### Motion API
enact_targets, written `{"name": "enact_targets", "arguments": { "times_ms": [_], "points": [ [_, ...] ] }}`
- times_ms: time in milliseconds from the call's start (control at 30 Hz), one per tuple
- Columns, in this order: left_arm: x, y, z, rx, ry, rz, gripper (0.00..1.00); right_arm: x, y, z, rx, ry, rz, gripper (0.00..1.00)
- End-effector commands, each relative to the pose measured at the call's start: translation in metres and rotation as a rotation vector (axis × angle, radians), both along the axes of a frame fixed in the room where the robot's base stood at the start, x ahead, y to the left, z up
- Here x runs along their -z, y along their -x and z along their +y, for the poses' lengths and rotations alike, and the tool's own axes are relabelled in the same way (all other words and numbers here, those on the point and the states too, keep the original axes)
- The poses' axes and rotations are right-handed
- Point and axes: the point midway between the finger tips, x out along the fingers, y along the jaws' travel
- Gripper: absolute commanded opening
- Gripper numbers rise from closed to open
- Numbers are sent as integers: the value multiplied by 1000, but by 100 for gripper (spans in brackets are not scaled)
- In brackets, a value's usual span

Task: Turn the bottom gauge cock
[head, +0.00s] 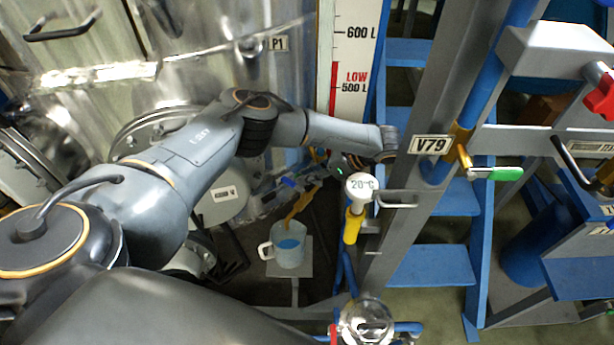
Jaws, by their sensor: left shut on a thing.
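The level gauge scale (352,60), white with red LOW marking near 500 L, stands upright at the top centre in the head view. My left arm reaches in from the left across the tank front, and its wrist bends down below the foot of the scale. My left gripper (338,165) is there, small and dark, shut on what appears to be the bottom gauge cock. The cock is mostly hidden by the gripper, so I cannot tell its handle's angle. My right gripper is not in view.
A jug (289,250) with blue inside sits on a small stand.

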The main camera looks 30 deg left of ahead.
Motion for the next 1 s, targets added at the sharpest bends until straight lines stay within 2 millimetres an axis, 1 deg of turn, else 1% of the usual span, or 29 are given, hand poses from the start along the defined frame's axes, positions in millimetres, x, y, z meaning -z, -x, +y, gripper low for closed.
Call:
{"name": "enact_targets", "arguments": {
  "times_ms": [333, 367, 400, 467, 667, 800, 867, 967, 1000],
  "points": [
    [0, 0, -2, 6, -13, 15, 0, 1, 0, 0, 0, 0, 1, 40],
    [0, 0, -2, 6, -13, 15, 22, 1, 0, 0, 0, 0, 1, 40],
    [0, 0, -2, 5, -13, 14, 30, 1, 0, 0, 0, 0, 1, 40],
    [0, 0, -2, 4, -12, 13, 42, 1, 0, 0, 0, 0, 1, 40],
    [0, 0, -1, 2, -13, 13, 42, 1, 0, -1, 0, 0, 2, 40],
    [-3, 0, -1, 1, -12, 11, 42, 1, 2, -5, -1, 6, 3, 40],
    [-8, 0, -1, 0, -11, 11, 42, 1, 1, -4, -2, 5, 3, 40],
    [-23, -1, -1, 0, -11, 9, 42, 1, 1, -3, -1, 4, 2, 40],
    [-31, -1, -1, 2, -11, 8, 42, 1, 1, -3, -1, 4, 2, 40]
  ]
}}
